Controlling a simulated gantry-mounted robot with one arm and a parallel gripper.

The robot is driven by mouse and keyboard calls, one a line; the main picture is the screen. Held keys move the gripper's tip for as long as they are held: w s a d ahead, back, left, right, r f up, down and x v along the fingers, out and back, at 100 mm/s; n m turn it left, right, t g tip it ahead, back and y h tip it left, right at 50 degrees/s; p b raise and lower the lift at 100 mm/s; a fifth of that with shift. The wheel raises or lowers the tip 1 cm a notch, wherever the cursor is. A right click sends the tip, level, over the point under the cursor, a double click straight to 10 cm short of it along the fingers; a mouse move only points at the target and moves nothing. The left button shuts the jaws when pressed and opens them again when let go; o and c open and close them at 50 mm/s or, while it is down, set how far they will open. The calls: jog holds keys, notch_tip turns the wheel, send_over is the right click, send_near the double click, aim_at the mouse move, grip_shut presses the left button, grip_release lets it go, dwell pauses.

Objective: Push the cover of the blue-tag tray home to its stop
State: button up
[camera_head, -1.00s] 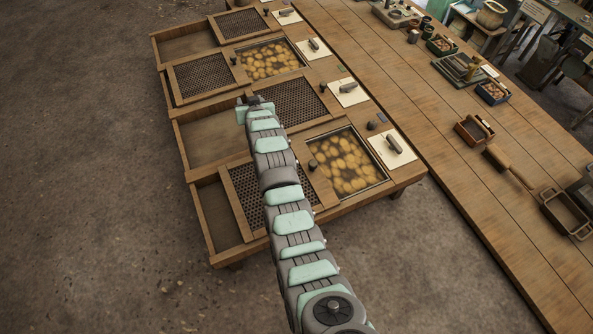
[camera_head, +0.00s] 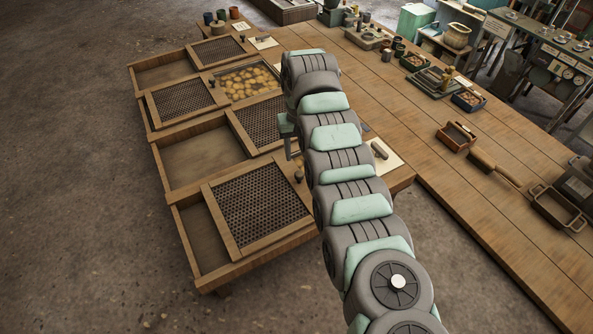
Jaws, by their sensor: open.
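Several wooden trays stand side by side in one bench, each with a sliding perforated cover. The nearest tray has its cover (camera_head: 258,205) partway over, with a bare strip (camera_head: 202,243) open at its left. The second tray's cover (camera_head: 262,122) sits at the right, leaving the left part (camera_head: 198,160) open. The third tray's cover (camera_head: 183,98) sits left, exposing yellow contents (camera_head: 250,82). I cannot make out which tray has the blue tag. My gripper (camera_head: 291,150) is open beside the second cover's right end, partly hidden behind my arm.
A dark knob (camera_head: 298,175) shows between the nearest cover and my arm. A white card with a grey cylinder (camera_head: 380,152) lies right of the arm, which hides much of the nearest tray's right side. A long workbench (camera_head: 440,110) with tools runs along the right.

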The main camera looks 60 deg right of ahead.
aim_at(299, 172)
notch_tip(299, 172, down, 8)
jog(key=shift+f+b, duration=0.2)
jog(key=shift+b, duration=0.3)
grip_shut()
dwell(0.3)
dwell(0.9)
